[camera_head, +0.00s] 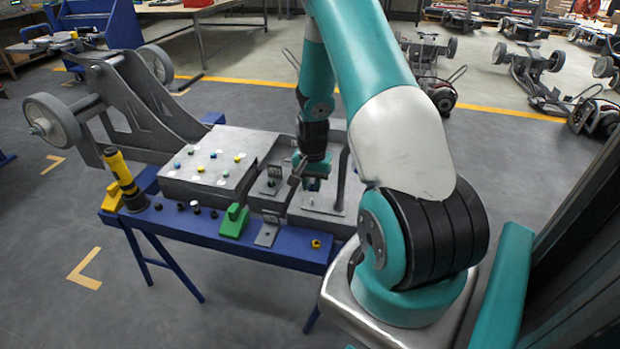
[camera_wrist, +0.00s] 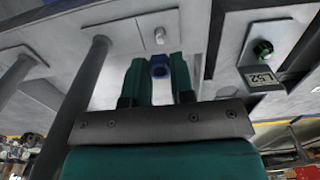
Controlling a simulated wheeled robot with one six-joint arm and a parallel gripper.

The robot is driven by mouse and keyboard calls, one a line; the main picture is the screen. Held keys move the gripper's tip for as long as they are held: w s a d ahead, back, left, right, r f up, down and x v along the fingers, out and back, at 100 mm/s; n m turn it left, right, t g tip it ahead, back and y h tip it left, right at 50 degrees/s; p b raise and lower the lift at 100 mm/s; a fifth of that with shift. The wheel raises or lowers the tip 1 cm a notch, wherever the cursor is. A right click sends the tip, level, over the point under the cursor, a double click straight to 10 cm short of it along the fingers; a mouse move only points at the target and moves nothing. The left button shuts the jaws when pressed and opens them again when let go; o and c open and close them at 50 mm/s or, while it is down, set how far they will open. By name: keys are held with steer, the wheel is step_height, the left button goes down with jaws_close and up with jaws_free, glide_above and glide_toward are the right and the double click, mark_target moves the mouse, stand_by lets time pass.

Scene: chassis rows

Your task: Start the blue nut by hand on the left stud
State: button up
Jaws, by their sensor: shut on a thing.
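My gripper (camera_wrist: 154,78) shows in the wrist view with its two teal fingers closed on the blue nut (camera_wrist: 160,66). A short light stud (camera_wrist: 159,36) stands on a pale plate just past the fingertips, roughly in line with the nut. A gap shows between the nut and this stud in the picture; its true depth is hard to judge. In the head view my gripper (camera_head: 314,178) points down over the grey chassis part (camera_head: 297,208) on the blue bench; the nut is not clear there. A small stud (camera_head: 311,200) shows below it. I cannot tell for certain which stud is left.
A thick grey post (camera_wrist: 88,82) stands close beside my gripper. A green nut (camera_wrist: 263,48) sits by an L52 label. A grey board (camera_head: 220,158) with coloured nuts, a yellow-black tool (camera_head: 124,178) and a green block (camera_head: 234,221) are on the blue bench (camera_head: 180,222).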

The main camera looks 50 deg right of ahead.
mark_target(312, 199)
step_height(312, 199, down, 3)
steer(key=shift+f+b, duration=0.1)
steer(key=shift+b, duration=0.9)
steer(key=shift+r+n, duration=0.4)
steer(key=shift+n, duration=0.5)
steer(key=n, duration=0.5)
steer(key=shift+b, duration=0.3)
steer(key=shift+r+n, duration=0.2)
steer(key=shift+n, duration=0.6)
steer(key=n+p, duration=0.1)
steer(key=n, duration=0.5)
steer(key=shift+f+n, duration=0.1)
steer(key=shift+n, duration=0.2)
steer(key=shift+f+b, duration=0.4)
steer(key=shift+f, duration=0.8)
steer(key=m, duration=0.2)
steer(key=shift+r+m+p, duration=0.1)
steer(key=shift+m+p, duration=0.2)
steer(key=m, duration=0.2)
steer(key=shift+m, duration=0.4)
